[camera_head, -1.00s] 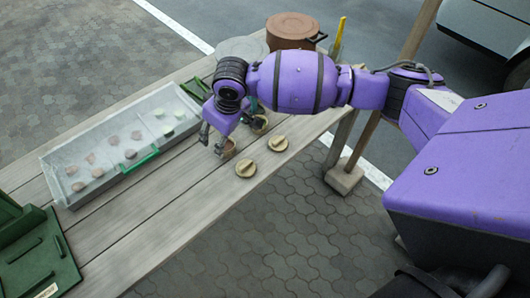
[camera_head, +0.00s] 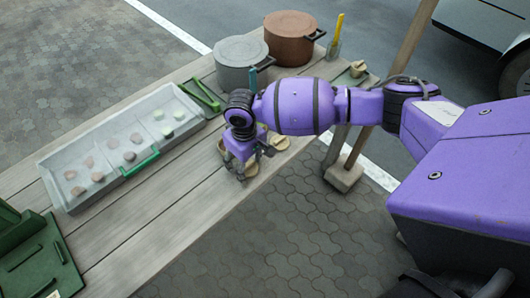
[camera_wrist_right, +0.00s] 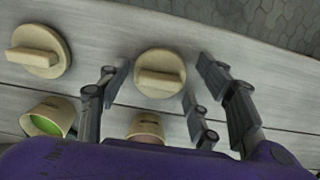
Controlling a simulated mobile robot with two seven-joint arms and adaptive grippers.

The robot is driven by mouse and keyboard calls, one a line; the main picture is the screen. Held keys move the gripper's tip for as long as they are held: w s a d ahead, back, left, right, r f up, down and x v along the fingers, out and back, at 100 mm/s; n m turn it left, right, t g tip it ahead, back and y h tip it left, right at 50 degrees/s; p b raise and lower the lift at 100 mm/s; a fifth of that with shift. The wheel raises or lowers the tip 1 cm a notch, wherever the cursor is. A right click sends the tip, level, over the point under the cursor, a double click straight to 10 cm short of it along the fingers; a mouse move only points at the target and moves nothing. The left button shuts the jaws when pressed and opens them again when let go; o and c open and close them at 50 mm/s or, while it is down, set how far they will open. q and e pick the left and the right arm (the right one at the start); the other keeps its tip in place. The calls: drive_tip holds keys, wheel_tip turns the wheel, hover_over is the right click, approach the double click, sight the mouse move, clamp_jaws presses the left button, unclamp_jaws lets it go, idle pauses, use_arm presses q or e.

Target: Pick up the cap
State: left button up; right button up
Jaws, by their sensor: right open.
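A round beige cap (camera_wrist_right: 160,74) with a raised bar across its top lies on the wooden table. A second, similar cap (camera_wrist_right: 40,52) lies to its left in the wrist view and shows in the head view (camera_head: 280,143) to the right of my gripper. My right gripper (camera_head: 256,166) is open and empty. In the wrist view its fingers (camera_wrist_right: 164,72) stand on either side of the first cap, apart from it. In the head view the gripper partly hides this cap (camera_head: 251,169). My left gripper is not in view.
Two small beige cups, one with green inside (camera_wrist_right: 50,118), stand near the caps. A grey tray (camera_head: 60,190) with clay lumps lies to the left. A grey pot (camera_head: 241,58) and a brown pot (camera_head: 292,37) stand at the back. The table's front edge is close to the caps.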

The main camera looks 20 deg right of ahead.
use_arm(q)
drive_tip(key=shift+w+r, duration=0.1)
drive_tip(key=shift+w, duration=0.05)
use_arm(e)
drive_tip(key=shift+w+r, duration=0.1)
drive_tip(key=shift+r, duration=0.05)
drive_tip(key=c, duration=0.6)
use_arm(q)
drive_tip(key=shift+w+a+r, duration=0.15)
drive_tip(key=shift+w+r, duration=0.05)
drive_tip(key=shift+w, duration=0.1)
